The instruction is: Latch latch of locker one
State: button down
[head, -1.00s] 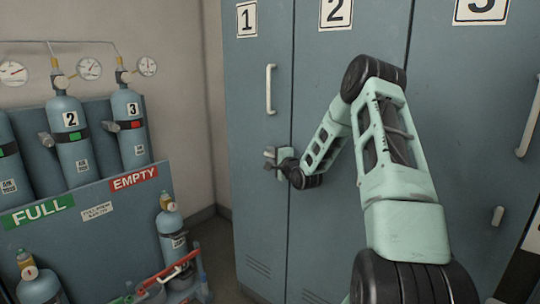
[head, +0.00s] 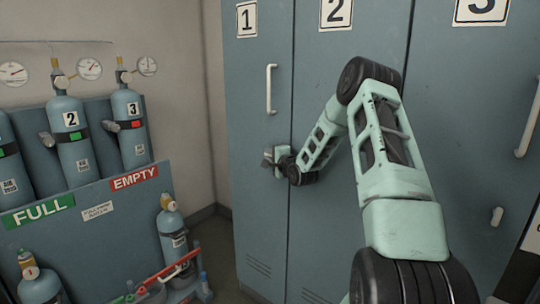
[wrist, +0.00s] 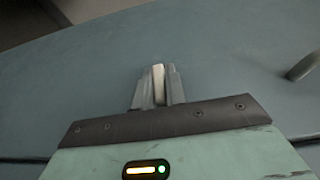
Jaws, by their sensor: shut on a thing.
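Locker one (head: 258,205) is the blue-grey door at the left of the lockers, under the number 1 label (head: 247,18); it looks closed. Its latch is a small pale lever (wrist: 158,84), seen upright in the wrist view between my fingers. My gripper (head: 268,157) is at the right edge of this door, below the long white handle (head: 269,89). Both fingers close on the lever, as the wrist view (wrist: 158,90) shows. In the head view my gripper mostly hides the latch.
Locker two (head: 325,230) adjoins on the right, with my arm in front of it. Another pale latch (head: 497,216) sits on the locker at far right. A rack (head: 110,235) of blue cylinders stands at left. Some floor is clear between rack and lockers.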

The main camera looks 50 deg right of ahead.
jog(key=g+p, duration=0.1)
jog(key=p, duration=0.1)
jog(key=shift+r+g+y+p, duration=0.3)
jog(key=shift+r, duration=0.05)
jog(key=n+g+p, duration=0.1)
jog(key=g+p, duration=0.1)
jog(key=p, duration=0.1)
jog(key=shift+p, duration=0.3)
jog(key=n+g+p, duration=0.1)
jog(key=g+p, duration=0.2)
jog(key=shift+g+y, duration=0.3)
jog(key=n+g+p, duration=0.1)
jog(key=g+p, duration=0.1)
jog(key=g, duration=0.1)
jog(key=shift+w+f+p, duration=0.1)
jog(key=shift+w+p, duration=0.05)
jog(key=shift+p, duration=0.25)
jog(key=g+p, duration=0.2)
jog(key=g, duration=0.1)
jog(key=shift+f+n+g, duration=0.1)
jog(key=shift+n+g, duration=0.2)
jog(key=shift+n, duration=0.1)
jog(key=shift+f+g+p, duration=0.1)
jog(key=shift+g+p, duration=0.2)
jog(key=shift+g, duration=0.9)
jog(key=shift+n+g, duration=0.3)
